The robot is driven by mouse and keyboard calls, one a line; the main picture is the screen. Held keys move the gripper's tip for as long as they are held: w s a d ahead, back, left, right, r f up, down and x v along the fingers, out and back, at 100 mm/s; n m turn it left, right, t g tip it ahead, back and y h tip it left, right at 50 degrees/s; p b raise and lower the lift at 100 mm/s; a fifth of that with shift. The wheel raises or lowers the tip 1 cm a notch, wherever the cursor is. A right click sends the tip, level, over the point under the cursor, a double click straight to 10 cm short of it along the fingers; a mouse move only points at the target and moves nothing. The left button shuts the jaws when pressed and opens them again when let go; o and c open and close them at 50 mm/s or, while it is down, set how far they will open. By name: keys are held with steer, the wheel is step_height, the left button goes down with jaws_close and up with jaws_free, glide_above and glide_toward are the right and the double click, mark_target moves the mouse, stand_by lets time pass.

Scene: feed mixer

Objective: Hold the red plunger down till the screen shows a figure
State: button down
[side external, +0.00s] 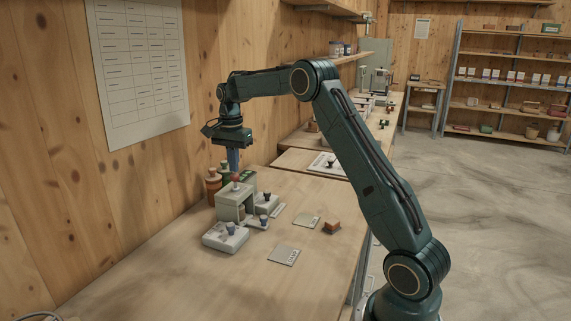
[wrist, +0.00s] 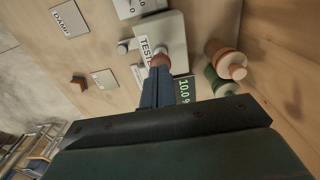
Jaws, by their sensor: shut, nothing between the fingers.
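The red plunger (side external: 236,178) stands on top of a pale tester block (side external: 231,205). In the wrist view, the plunger (wrist: 160,60) shows just beyond my fingertips, near a label reading TEST (wrist: 146,46). My gripper (side external: 234,171) points straight down over the plunger, shut and empty. In the wrist view, my gripper (wrist: 158,70) overlaps the plunger's near side; its tips look to be at or on the plunger, but contact cannot be told for sure. The dark screen (wrist: 185,90) shows green digits reading 10.0, with its lower edge partly hidden by my gripper.
Orange and green cylinders (wrist: 225,62) stand close beside the block. A card reading DAMP (wrist: 69,18), another card (side external: 307,221) and a brown block (side external: 332,227) lie on the bench.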

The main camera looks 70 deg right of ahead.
step_height(320, 180, up, 11)
stand_by(0.5)
stand_by(0.3)
